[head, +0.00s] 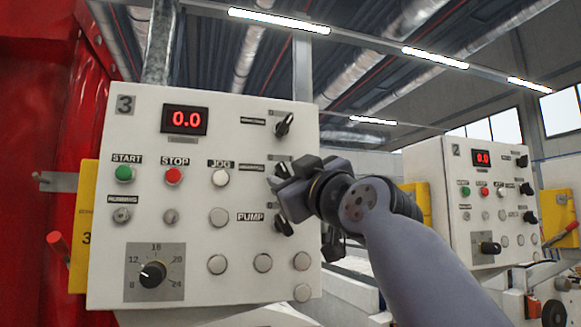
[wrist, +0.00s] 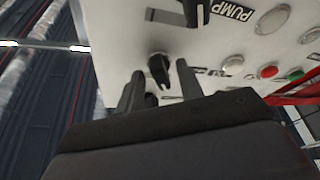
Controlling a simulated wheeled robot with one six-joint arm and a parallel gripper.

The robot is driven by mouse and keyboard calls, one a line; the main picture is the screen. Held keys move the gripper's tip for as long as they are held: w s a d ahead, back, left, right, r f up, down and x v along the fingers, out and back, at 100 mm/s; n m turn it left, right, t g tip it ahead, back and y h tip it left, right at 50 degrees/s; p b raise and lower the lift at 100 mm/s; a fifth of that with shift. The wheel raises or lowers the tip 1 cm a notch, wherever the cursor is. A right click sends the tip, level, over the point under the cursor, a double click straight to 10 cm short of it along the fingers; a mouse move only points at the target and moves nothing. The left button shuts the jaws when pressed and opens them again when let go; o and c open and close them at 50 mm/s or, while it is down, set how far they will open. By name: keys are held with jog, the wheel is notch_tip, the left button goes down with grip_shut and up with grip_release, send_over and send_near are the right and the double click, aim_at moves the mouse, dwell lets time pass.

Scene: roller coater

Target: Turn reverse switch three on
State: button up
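The white control panel marked 3 (head: 200,290) carries a column of black rotary switches at its right edge. The top switch (head: 284,124) is in full view, its knob tilted. The middle switch is mostly hidden behind my gripper (head: 285,188) in the head view. In the wrist view, which is upside down, the middle switch (wrist: 158,68) shows between the two finger tips. The lower switch beside the PUMP label (head: 284,226) also shows in the wrist view (wrist: 193,10). The small labels of the upper two switches are unreadable. My gripper is open; contact with the knob cannot be told.
Panel 3 also has a red 0.0 display (head: 186,120), a green start button (head: 124,174), a red stop button (head: 173,176) and a dial (head: 153,273). A similar panel marked 2 (head: 430,200) stands farther right, behind my arm.

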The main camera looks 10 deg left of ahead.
jog(key=shift+a, duration=0.1)
jog(key=shift+c, duration=0.3)
grip_shut()
jog(key=shift+m+t+p, duration=0.4)
jog(key=shift+m+p, duration=0.25)
jog(key=shift+m, duration=0.35)
jog(key=shift+a+m+t+h+p, duration=0.1)
jog(key=shift+m+t+h+p, duration=0.25)
jog(key=shift+m+h, duration=0.4)
jog(key=shift+f+m+t+h, duration=0.1)
jog(key=shift+m+t+h, duration=0.35)
jog(key=shift+m, duration=1.1)
jog(key=shift+s+a+m+t+h+b, duration=0.1)
jog(key=shift+m+t+h+b, duration=0.25)
jog(key=shift+m+h+b, duration=1)
jog(key=shift+a+m+t+h+b, duration=0.1)
jog(key=shift+m+t+h+b, duration=0.3)
jog(key=shift+m, duration=1.85)
jog(key=shift+s+a+m+t+h+b, duration=0.1)
jog(key=shift+m+t+h+b, duration=0.15)
jog(key=shift+m+h+b, duration=1.1)
jog(key=shift+m+y+p, duration=0.35)
jog(key=shift+m+y, duration=0.2)
jog(key=shift+y, duration=0.05)
